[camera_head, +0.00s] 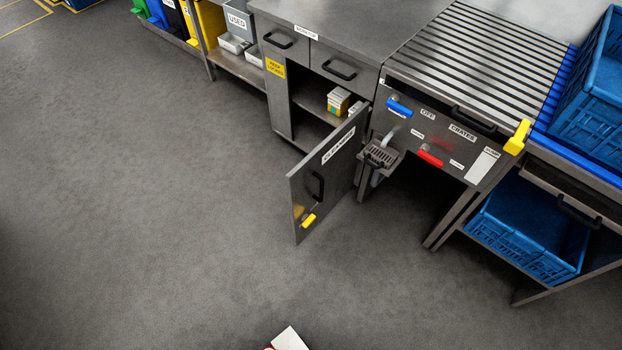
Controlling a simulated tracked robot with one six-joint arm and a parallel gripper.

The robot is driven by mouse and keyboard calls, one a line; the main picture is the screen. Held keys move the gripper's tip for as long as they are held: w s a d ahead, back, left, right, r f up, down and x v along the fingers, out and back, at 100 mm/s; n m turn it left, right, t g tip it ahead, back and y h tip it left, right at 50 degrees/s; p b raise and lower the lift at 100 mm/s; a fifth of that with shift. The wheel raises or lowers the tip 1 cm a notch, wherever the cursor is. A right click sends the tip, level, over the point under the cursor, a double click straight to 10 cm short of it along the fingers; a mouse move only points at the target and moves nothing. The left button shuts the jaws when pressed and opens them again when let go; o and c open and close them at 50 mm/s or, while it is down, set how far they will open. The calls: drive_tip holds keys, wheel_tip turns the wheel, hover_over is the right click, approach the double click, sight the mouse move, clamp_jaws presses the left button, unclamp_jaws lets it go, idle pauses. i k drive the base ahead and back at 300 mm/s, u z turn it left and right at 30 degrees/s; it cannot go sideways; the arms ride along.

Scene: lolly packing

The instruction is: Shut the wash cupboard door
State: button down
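The wash cupboard door (328,178) is a grey metal panel with a white label, standing wide open. It is hinged at its right edge and swings out over the floor. A black bar handle (317,185) and a small yellow latch (309,220) sit near its free edge. The open cupboard (309,108) is behind it, with a shelf holding a small yellow and white box (339,100). The door hides part of the lower interior. My gripper cannot be made out. Only a white piece with a reddish edge shows at the bottom edge, and I cannot tell what it is.
Two drawers (311,58) are above the cupboard. To the right is a slatted machine (471,62) with blue, red and yellow levers, and a small grated tray (380,156) juts out near the door's hinge. Blue crates (524,228) stand farther right. The floor in front is clear.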

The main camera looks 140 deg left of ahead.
sight(315, 185)
drive_tip(key=u, duration=4.35)
drive_tip(key=i, duration=1)
drive_tip(key=z, duration=0.05)
